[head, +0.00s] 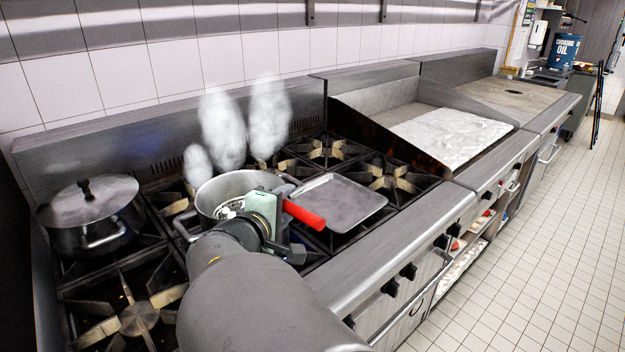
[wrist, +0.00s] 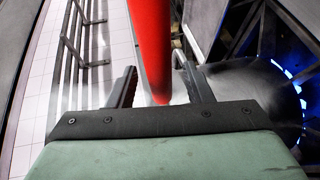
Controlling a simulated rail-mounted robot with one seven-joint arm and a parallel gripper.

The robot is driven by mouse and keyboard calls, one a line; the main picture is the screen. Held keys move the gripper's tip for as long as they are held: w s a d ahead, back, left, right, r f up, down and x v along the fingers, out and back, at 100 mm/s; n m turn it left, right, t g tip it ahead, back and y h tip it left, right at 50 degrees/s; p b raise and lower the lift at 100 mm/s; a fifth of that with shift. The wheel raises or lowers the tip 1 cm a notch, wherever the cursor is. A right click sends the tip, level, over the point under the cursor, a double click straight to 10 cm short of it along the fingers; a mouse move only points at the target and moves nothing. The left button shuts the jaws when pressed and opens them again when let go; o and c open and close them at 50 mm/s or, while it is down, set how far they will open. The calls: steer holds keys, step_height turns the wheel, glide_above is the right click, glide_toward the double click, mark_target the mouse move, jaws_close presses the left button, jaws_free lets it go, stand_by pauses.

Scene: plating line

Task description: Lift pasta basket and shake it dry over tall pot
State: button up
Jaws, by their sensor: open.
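The tall pot (head: 205,199) is an open steel pot on the range, partly hidden by my wrist. Something pale shows inside it, but the basket itself is mostly hidden. A red handle (head: 304,214) sticks out to the right past my gripper. In the wrist view the red handle (wrist: 152,45) runs between the two dark fingers of my gripper (wrist: 156,68). The fingers are apart, with gaps showing at both sides of the handle.
A lidded pot (head: 92,222) stands at the left of the range. A flat metal tray (head: 338,203) lies on the burners right of the tall pot. White steam (head: 222,130) rises behind the pot. Blue flame (wrist: 300,75) glows at the right in the wrist view. The front-left burner (head: 139,318) is bare.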

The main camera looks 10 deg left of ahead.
steer(key=shift+x, duration=1.05)
jaws_close()
steer(key=shift+r, duration=0.2)
